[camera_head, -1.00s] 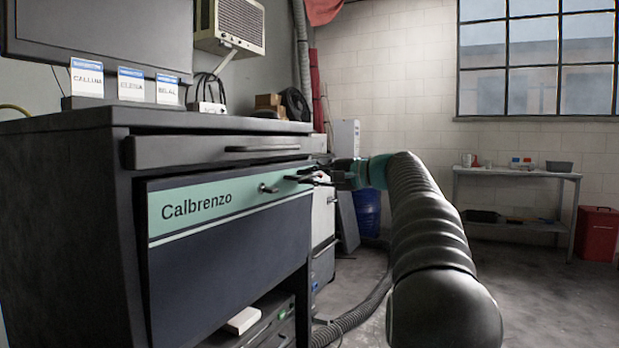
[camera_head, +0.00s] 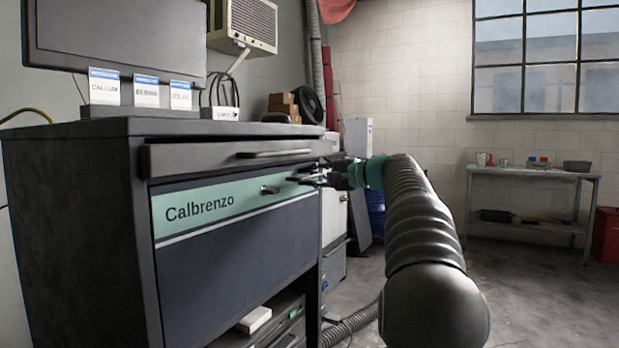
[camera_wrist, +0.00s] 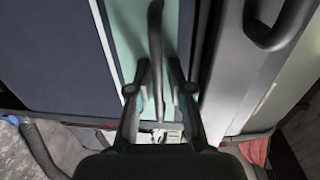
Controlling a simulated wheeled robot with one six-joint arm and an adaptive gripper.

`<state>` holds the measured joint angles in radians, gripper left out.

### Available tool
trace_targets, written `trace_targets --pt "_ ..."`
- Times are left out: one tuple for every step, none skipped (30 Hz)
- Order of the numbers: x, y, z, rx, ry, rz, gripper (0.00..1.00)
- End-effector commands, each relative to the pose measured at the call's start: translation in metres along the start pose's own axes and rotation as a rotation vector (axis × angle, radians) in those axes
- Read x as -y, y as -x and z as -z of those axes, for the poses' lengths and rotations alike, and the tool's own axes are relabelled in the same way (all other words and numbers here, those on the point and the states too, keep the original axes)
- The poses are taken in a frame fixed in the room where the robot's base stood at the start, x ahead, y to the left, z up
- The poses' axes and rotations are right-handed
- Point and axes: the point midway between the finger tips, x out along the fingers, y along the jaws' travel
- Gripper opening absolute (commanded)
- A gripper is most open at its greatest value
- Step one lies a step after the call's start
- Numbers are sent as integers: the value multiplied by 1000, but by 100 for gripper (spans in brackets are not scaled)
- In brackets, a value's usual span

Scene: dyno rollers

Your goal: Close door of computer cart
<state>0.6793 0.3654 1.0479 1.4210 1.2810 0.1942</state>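The computer cart (camera_head: 70,215) stands at the left in the head view. Its dark blue door (camera_head: 235,255) has a teal band reading "Calbrenzo" and looks nearly flush with the frame; I cannot tell if a small gap remains. My gripper (camera_head: 312,180) is at the door's upper right end, by the dark door handle (camera_wrist: 155,55). In the wrist view, my gripper (camera_wrist: 160,90) has its fingers apart, one on each side of the handle bar, with gaps visible. A small knob or lock (camera_head: 268,189) sits on the band left of the gripper.
A drawer front (camera_head: 225,154) with its own handle is just above the door. A monitor (camera_head: 115,35) and name cards (camera_head: 146,92) are on the cart top. A hose (camera_head: 350,326) lies on the floor to its right. A metal table (camera_head: 530,172) stands far right.

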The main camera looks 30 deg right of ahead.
Motion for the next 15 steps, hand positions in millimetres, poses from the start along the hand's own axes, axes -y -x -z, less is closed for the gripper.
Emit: trace_targets --pt "0 0 0 2 0 -1 20" --pt "0 0 0 2 0 -1 20" --pt "0 0 0 2 0 -1 20" --pt "0 0 0 2 0 -1 20" --pt "0 0 0 2 0 -1 20" --pt "-1 1 0 2 0 -1 20" --pt "-1 2 0 1 0 -1 20" --pt "0 4 0 1 0 -1 20" --pt "-1 7 0 1 0 -2 20" --pt "-1 10 0 0 0 -2 20" --pt "-1 14 0 -1 0 -2 20" --pt "0 20 1 -1 0 -1 20" --pt "0 25 1 -2 0 -1 20" --pt "0 31 1 -2 0 -1 20" --pt "0 39 1 -3 0 -1 20"
